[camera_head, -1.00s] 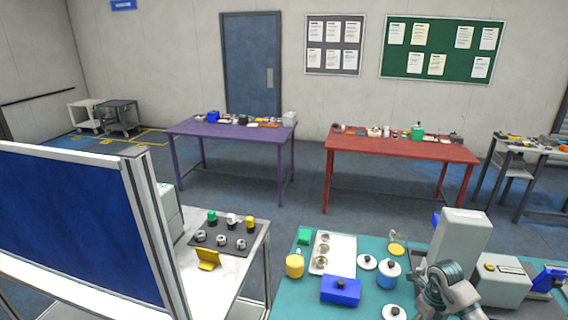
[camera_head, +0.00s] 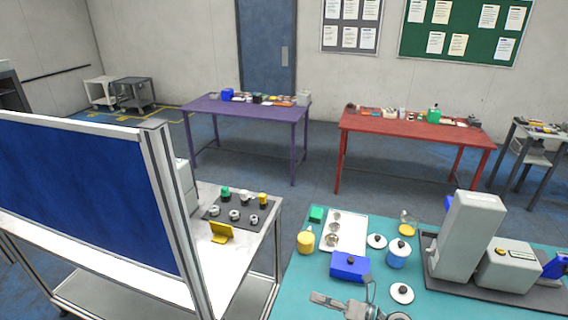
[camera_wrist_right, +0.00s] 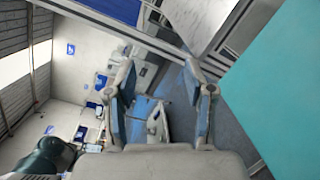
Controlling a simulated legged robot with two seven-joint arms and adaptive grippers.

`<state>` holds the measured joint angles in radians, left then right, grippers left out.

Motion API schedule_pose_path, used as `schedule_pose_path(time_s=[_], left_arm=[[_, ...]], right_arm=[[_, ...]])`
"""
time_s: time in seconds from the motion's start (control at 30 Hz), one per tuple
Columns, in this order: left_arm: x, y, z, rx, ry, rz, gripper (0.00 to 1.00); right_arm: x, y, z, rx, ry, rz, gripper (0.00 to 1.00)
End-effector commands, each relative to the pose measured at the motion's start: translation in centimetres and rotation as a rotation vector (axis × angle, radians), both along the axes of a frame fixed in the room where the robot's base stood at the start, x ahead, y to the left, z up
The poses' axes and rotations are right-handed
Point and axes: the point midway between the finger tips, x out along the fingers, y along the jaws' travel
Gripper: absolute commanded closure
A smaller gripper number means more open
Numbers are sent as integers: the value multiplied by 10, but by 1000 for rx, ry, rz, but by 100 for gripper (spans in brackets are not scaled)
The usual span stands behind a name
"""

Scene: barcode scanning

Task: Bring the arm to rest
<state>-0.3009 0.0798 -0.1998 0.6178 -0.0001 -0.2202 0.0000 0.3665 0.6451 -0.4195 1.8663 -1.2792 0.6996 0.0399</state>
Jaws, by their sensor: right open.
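My right gripper (camera_head: 345,302) is at the bottom edge of the head view, over the front of the teal table (camera_head: 299,290). In the right wrist view the right gripper (camera_wrist_right: 160,98) has its two fingers spread apart with nothing between them. The teal table's edge (camera_wrist_right: 275,95) shows at the right of that view. My left gripper is not in view.
On the teal table are a blue box (camera_head: 349,266), a yellow container (camera_head: 306,241), a white tray (camera_head: 345,232), a blue-white pot (camera_head: 397,256) and a grey machine (camera_head: 467,238). A blue-panelled partition (camera_head: 85,190) stands left. Floor between the tables is clear.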

Motion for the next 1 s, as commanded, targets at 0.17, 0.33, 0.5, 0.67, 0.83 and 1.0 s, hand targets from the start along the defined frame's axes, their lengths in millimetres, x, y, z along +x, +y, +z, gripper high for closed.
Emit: schedule_pose_path(time_s=[0.17,0.33,0.5,0.67,0.83,1.0], left_arm=[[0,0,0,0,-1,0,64],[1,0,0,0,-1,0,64],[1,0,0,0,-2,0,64],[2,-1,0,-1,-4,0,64],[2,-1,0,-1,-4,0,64],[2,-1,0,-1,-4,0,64]], right_arm=[[2,-23,37,608,191,-354,47],[-6,-95,-16,1040,552,-810,47],[-69,-139,-124,1246,1007,-1283,47],[-137,-140,-185,1256,1320,-1558,47],[-201,-130,-220,1200,1565,-1749,47],[-259,-117,-238,1112,1778,-1896,47]])
